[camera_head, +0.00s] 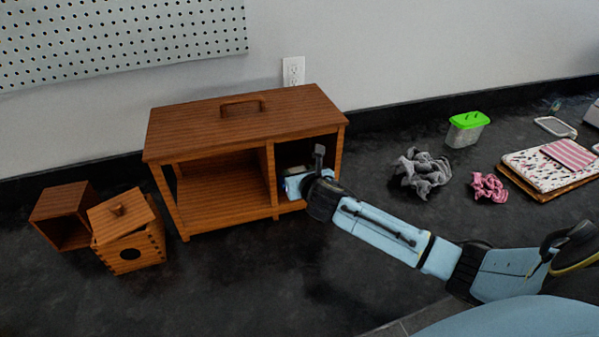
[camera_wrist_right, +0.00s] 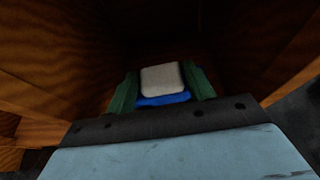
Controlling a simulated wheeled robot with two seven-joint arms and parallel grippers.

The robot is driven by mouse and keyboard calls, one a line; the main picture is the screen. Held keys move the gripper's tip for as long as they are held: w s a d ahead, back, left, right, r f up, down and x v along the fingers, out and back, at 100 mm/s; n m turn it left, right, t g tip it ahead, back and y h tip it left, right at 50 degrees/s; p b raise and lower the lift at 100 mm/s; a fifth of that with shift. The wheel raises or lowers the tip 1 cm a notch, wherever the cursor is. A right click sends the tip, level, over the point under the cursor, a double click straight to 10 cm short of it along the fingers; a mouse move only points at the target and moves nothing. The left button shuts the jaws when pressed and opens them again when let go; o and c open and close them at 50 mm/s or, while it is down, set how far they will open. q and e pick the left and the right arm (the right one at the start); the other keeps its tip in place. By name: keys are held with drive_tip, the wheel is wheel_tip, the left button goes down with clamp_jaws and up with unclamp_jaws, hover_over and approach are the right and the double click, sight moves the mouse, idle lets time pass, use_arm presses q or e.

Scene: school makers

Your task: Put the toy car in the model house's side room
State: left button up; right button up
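The model house (camera_head: 205,131) is a brown wooden box with a top handle, a wide open room on the left and a narrower side room (camera_head: 305,152) on the right. My right gripper (camera_head: 294,184) reaches into the side room, its fingertips hidden in the head view. In the right wrist view, its green fingers (camera_wrist_right: 163,90) stand on both sides of the toy car (camera_wrist_right: 162,78), a small white and blue thing, and appear closed on it. Dark wooden walls surround it. Whether the car touches the floor cannot be told. My left gripper is not in view.
An open wooden box (camera_head: 62,212) and a small lidded wooden box (camera_head: 128,238) stand left of the house. To the right lie a grey cloth (camera_head: 422,172), a pink scrunchie (camera_head: 488,187), a green-lidded container (camera_head: 466,130) and notebooks (camera_head: 550,170). The front counter is clear.

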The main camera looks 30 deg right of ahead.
drive_tip(key=shift+o, duration=1.4)
drive_tip(key=shift+r, duration=0.1)
drive_tip(key=shift+s+r, duration=0.1)
drive_tip(key=shift+s, duration=0.15)
drive_tip(key=p+v, duration=0.2)
drive_tip(key=v, duration=0.9)
drive_tip(key=shift+s, duration=0.25)
drive_tip(key=shift+a, duration=0.15)
